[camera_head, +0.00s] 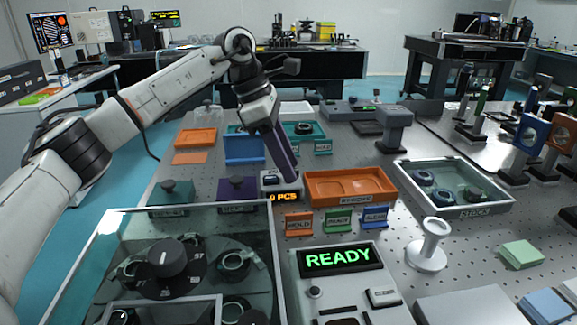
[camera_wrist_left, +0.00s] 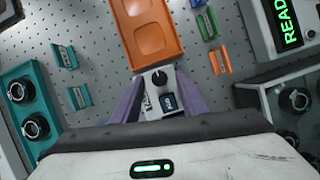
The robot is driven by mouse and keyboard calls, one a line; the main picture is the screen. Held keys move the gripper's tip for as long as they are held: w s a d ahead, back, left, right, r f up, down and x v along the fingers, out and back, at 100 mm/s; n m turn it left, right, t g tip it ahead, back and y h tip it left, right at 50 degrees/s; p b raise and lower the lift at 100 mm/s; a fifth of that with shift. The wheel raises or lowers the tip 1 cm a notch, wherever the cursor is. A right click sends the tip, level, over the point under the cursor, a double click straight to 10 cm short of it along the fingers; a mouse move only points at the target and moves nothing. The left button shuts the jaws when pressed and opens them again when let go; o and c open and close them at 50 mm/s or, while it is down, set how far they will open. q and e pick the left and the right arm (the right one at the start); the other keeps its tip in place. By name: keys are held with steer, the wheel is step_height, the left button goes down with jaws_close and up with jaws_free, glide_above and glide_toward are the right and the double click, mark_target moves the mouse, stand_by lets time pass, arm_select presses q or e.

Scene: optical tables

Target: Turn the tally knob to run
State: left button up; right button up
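In the left wrist view, the box (camera_wrist_left: 148,84) shows a round black knob (camera_wrist_left: 159,77) on top and a small display (camera_wrist_left: 168,101). The knob's setting cannot be read. My left gripper (camera_head: 279,178) points down at the box. In the wrist view its purple fingers (camera_wrist_left: 160,82) stand apart on either side of the box. Whether they touch it cannot be told. My right gripper is not in view.
An orange tray (camera_head: 350,199) stands right of the counter. Small coloured label stands (camera_head: 338,221) are in front. A READY panel (camera_head: 340,259), a glass-topped case (camera_head: 190,215) and a glass-lidded STOCK tray (camera_head: 485,211) are nearby. A white spool-shaped stand (camera_head: 427,259) is to the right.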

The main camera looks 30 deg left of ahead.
arm_select(q)
steer(key=shift+w+d+f, duration=0.1)
steer(key=shift+d+f, duration=0.05)
steer(key=shift+f, duration=0.2)
jaws_close()
